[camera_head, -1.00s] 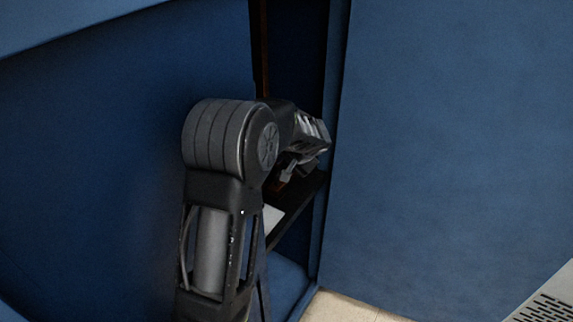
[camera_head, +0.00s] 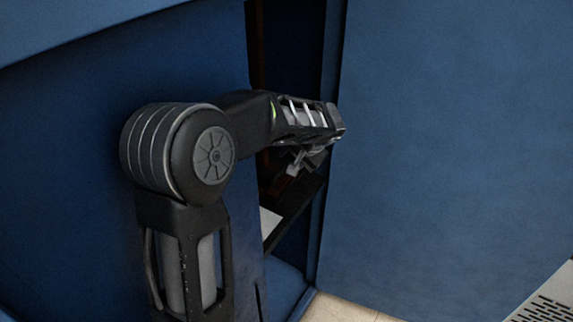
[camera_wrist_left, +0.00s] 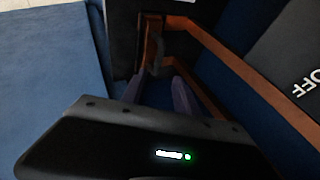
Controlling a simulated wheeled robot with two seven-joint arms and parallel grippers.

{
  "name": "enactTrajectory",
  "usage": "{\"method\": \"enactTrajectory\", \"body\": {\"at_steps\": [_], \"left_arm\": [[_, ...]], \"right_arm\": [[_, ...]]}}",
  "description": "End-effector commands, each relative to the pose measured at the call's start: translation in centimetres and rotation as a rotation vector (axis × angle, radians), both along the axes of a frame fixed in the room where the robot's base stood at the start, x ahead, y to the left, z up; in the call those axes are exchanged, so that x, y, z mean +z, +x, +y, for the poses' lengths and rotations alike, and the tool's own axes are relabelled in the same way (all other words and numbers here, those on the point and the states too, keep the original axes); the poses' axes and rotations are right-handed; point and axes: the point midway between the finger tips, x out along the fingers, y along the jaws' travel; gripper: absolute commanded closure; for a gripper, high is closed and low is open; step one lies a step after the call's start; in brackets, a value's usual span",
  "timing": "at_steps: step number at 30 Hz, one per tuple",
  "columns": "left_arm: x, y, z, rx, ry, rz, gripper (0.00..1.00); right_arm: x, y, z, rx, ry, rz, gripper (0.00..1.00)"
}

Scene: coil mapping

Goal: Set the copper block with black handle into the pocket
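My left gripper (camera_head: 300,163) is inside the narrow opening of the blue cabinet. In the left wrist view its two dark fingers (camera_wrist_left: 157,92) are apart, with nothing seen between their tips. Just beyond them is a dark curved handle (camera_wrist_left: 158,52) beside an upright copper-coloured piece (camera_wrist_left: 149,45), which appears to be the copper block. A copper-coloured strip (camera_wrist_left: 235,62) slants down to the right from there. I cannot make out the pocket; the interior is dark and the arm covers part of it. My right gripper is out of view.
Blue cabinet panels (camera_head: 450,140) flank the opening closely on both sides. A dark slanted ledge with a pale patch (camera_head: 269,221) lies below the gripper. A grey panel marked OFF (camera_wrist_left: 290,62) is at the right in the wrist view. Pale floor (camera_head: 340,307) shows below.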

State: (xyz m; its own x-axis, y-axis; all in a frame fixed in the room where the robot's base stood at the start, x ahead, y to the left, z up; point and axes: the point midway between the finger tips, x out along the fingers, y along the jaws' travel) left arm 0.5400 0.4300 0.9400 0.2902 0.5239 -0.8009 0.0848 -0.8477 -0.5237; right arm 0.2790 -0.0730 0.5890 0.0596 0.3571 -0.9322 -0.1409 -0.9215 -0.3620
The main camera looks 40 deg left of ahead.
Motion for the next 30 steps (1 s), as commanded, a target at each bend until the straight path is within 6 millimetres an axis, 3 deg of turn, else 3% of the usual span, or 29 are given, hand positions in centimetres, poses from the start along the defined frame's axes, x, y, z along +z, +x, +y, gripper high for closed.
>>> {"method": "enactTrajectory", "body": {"at_steps": [3, 8, 30], "left_arm": [[1.5, -0.5, -1.0, -0.001, -0.001, -0.003, 0.64], [2.5, -0.9, -1.6, 0.001, 0.000, -0.001, 0.64], [2.5, -0.9, -1.6, 0.000, 0.000, 0.000, 0.64]], "right_arm": [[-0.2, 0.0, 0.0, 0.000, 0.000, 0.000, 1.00], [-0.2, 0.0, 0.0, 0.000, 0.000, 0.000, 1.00], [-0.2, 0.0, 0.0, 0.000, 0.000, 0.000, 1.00]]}}
